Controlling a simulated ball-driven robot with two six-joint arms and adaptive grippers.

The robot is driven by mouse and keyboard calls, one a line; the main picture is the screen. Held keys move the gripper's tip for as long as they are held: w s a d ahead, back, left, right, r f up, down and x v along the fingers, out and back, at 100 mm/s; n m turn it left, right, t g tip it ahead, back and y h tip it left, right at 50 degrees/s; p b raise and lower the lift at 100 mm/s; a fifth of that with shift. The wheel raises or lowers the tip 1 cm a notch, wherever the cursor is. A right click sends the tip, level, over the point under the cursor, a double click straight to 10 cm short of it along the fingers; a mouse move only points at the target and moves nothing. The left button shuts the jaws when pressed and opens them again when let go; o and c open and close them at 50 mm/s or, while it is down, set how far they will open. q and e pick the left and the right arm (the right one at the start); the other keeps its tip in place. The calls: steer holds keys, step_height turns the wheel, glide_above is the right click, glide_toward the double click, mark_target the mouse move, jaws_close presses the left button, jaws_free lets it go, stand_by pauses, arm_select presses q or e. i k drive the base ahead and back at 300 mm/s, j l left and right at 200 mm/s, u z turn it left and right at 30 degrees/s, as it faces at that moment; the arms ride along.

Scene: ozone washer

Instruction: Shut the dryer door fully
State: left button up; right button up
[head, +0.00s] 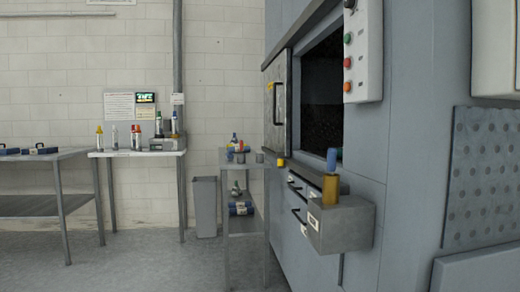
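The dryer is the large grey-blue machine (410,140) on the right. Its door, a grey panel (270,125) with a black vertical handle (278,103), stands at the left side of a dark opening (322,95). Much of the opening is uncovered, so the door is open. A rail-like edge (297,33) runs above the door and opening; I cannot tell whether the door slides or swings. Neither of my grippers is in view.
A control box (363,50) with coloured buttons is right of the opening. A grey box (341,225) juts out below it. A cart (237,163) stands left of the machine; a bin (205,207) and tables (135,153) are farther back. Floor at front left is clear.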

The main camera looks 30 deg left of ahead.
mark_target(277, 76)
steer(key=i+j+u, duration=0.1)
steer(key=i+j, duration=0.2)
steer(key=j, duration=0.3)
steer(key=i+j, duration=0.3)
steer(key=j, duration=0.25)
steer(key=i+j+u, duration=0.15)
steer(key=i+j, duration=0.2)
steer(key=j, duration=0.25)
steer(key=i+j, duration=0.3)
steer(key=j, duration=0.25)
steer(key=i+j+u, duration=0.15)
steer(key=i+j, duration=0.2)
steer(key=j, duration=0.15)
steer(key=z, duration=0.25)
steer(key=i+j+z, duration=0.25)
steer(key=j+z, duration=0.25)
steer(key=i+j+z, duration=0.25)
steer(key=j, duration=0.25)
steer(key=k, duration=0.1)
